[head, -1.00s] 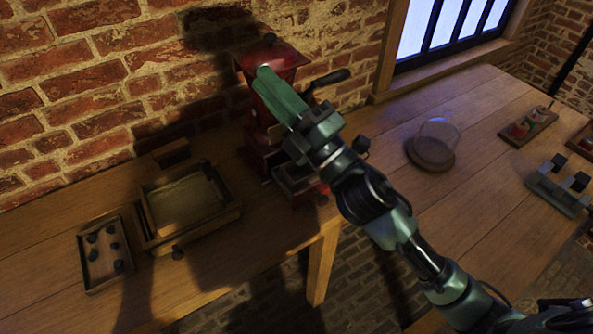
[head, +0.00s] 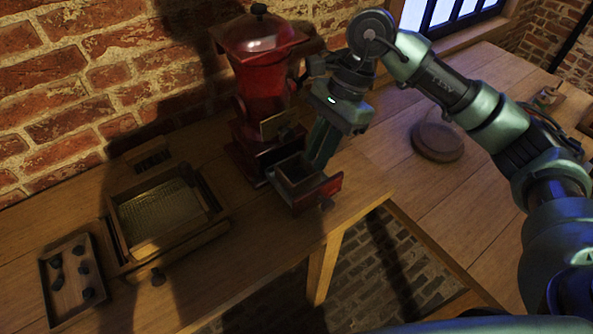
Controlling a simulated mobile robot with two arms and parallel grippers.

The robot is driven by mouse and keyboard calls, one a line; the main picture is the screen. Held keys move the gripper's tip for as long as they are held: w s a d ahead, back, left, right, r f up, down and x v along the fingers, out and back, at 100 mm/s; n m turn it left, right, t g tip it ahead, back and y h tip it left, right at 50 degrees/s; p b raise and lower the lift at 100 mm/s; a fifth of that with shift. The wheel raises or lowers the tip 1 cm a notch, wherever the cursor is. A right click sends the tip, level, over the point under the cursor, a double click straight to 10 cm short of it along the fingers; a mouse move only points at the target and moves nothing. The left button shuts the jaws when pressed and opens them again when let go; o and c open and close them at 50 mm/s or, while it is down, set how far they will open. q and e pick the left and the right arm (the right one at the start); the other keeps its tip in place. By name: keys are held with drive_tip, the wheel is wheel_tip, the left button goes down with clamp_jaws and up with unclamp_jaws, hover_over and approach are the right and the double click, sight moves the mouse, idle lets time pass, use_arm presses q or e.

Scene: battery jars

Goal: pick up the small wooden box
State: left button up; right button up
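A small brown open-topped box shape (head: 299,182) shows in the pulled-out drawer of the red grinder (head: 262,85); I cannot tell whether it is a separate box or the drawer's own inside. The drawer's red front (head: 320,192) has a dark knob. My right gripper (head: 318,160) points down at the drawer's right rear side, very close to the box shape. Its green fingers overlap in this view, so I cannot tell whether they are open or touching anything. My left gripper is out of view.
A wooden sieve tray (head: 165,252) and a small tray of dark lumps (head: 67,312) stand on the table at left. A dark block (head: 152,158) lies behind them. A round wooden base (head: 437,142) is at right. The table's front edge is near the drawer.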

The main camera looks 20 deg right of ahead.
sight(307, 178)
drive_tip(key=x, duration=0.1)
drive_tip(key=p+x, duration=0.1)
drive_tip(key=x, duration=0.1)
drive_tip(key=p+x, duration=0.1)
drive_tip(key=x, duration=0.1)
drive_tip(key=shift+s+a+f, duration=0.15)
drive_tip(key=shift+s+a, duration=0.05)
drive_tip(key=shift+s, duration=0.1)
drive_tip(key=shift+a+f, duration=0.1)
drive_tip(key=shift+f, duration=0.25)
clamp_jaws()
